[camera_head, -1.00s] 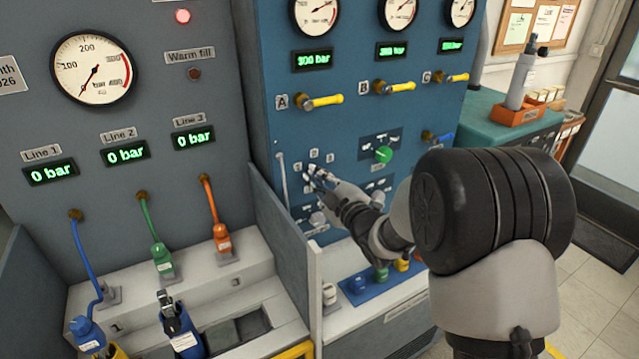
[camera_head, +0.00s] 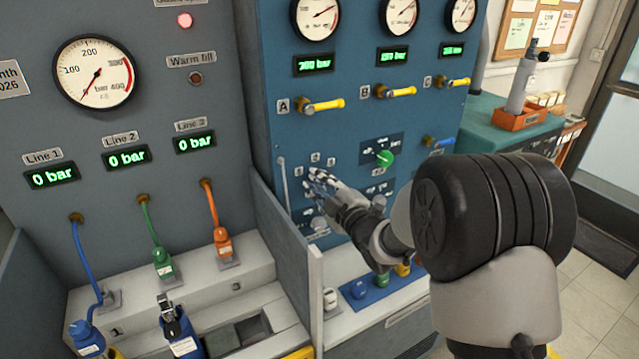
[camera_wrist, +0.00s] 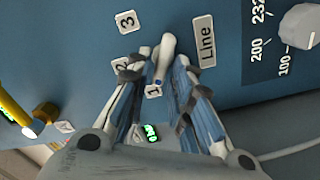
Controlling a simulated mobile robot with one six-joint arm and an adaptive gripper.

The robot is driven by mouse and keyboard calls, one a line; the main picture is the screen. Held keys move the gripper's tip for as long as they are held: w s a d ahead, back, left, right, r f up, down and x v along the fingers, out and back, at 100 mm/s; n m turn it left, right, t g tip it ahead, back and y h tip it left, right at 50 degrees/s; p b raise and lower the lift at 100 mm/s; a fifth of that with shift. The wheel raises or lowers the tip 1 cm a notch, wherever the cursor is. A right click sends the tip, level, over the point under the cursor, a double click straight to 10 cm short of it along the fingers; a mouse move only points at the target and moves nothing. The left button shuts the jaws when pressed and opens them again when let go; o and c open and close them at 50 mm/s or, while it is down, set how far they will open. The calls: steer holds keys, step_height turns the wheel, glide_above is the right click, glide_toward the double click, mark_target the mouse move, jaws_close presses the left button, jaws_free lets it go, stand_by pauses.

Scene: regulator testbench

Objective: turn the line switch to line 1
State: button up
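The line switch (camera_wrist: 168,50) is a pale lever handle on the blue panel. In the wrist view its blue-marked end lies close to the label 1 (camera_wrist: 153,91). The label 3 (camera_wrist: 127,22) and the partly covered label 2 (camera_wrist: 121,65) are to the left, and the "Line" plate (camera_wrist: 203,41) is to the right. My gripper (camera_wrist: 164,57) has a finger on each side of the handle, spread apart; I cannot tell whether they touch it. In the head view my gripper (camera_head: 314,178) is at the panel and hides the switch.
Yellow valve handles (camera_head: 322,104) stick out above the switch. A green-handled selector (camera_head: 384,158) is to its right, and a small knob (camera_head: 319,223) below. A grey divider wall (camera_head: 283,240) stands close on the left. A green-topped bench (camera_head: 480,125) is at the right.

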steer(key=shift+o, duration=0.7)
steer(key=v, duration=1.2)
